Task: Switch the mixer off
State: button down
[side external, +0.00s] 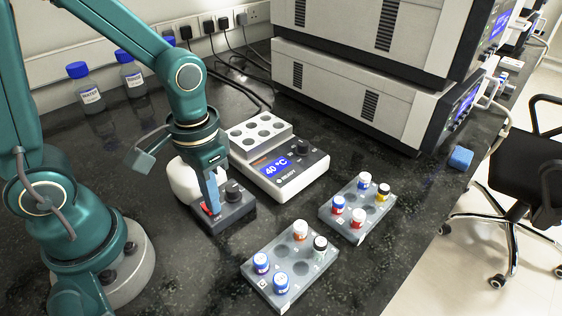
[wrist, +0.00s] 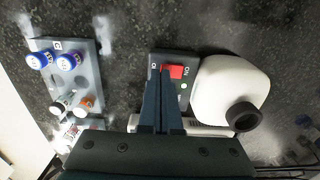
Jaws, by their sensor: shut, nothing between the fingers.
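The mixer has a dark base (side external: 238,211) and a rounded white body (side external: 183,182). In the wrist view its white body (wrist: 228,85) with a black round top part lies right of the dark base. A red rocker switch (wrist: 173,71) sits on the base between an "O" mark and an "ON" mark, with a small green light (wrist: 183,86) below it. My gripper (side external: 214,207) is shut and empty, pointing down at the switch. In the wrist view its fingertips (wrist: 164,72) lie over the switch's left part; I cannot tell whether they touch it.
A heating block (side external: 285,175) reading 40 °C stands just right of the mixer. Two vial racks (side external: 322,262) (side external: 350,228) with capped vials are to the right and front. Bottles (side external: 87,93) stand behind my arm; large instruments (side external: 345,100) fill the back right.

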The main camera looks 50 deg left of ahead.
jog(key=shift+f, duration=0.2)
jog(key=shift+r, duration=2.5)
jog(key=shift+w+r, duration=0.15)
jog(key=shift+r, duration=0.15)
notch_tip(320, 180, up, 6)
jog(key=s+a+t, duration=0.1)
jog(key=s+t, duration=0.1)
jog(key=t, duration=0.3)
jog(key=shift+s+t, duration=0.3)
jog(key=shift+s, duration=0.05)
